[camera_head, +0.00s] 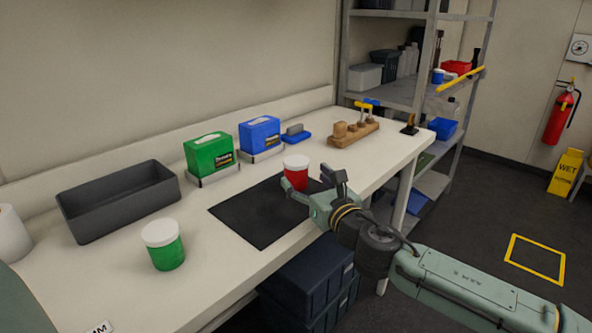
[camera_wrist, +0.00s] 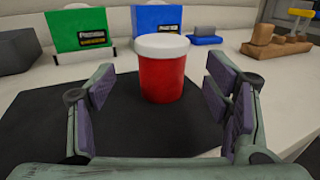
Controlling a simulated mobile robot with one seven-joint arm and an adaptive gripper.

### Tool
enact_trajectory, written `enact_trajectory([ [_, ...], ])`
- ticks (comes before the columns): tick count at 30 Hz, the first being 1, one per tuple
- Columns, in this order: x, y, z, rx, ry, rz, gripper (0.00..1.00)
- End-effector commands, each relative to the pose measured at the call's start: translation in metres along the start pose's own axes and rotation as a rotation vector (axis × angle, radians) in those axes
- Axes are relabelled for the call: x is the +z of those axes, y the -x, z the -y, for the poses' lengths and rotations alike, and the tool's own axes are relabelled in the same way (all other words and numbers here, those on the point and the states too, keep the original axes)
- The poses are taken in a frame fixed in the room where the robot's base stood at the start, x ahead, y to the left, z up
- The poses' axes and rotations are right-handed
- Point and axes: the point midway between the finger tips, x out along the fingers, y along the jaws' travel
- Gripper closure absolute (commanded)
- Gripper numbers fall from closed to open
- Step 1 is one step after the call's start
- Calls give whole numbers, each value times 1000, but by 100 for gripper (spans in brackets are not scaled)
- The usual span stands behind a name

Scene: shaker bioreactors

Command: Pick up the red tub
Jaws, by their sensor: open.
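The red tub (camera_head: 296,172) has a white lid and stands upright on the black mat (camera_head: 250,222) on the white bench. My gripper (camera_head: 310,190) is low over the mat, right by the tub, and partly covers its lower part in the head view. The gripper holds nothing.
A green tub (camera_head: 164,248) with a white lid stands front left, near a grey bin (camera_head: 118,203). Green (camera_head: 209,156) and blue (camera_head: 260,136) boxes stand at the back. A wooden block holder (camera_head: 354,134) is to the right. The mat's left part is clear.

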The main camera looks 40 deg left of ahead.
Motion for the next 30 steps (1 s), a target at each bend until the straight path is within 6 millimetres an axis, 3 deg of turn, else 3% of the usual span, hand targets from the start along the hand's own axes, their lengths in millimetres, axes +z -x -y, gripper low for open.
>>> enact_trajectory([
  [15,4,-59,2,4,-3,1,29],
  [24,2,-63,2,4,-2,1,30],
  [30,2,-63,2,4,-2,1,43],
])
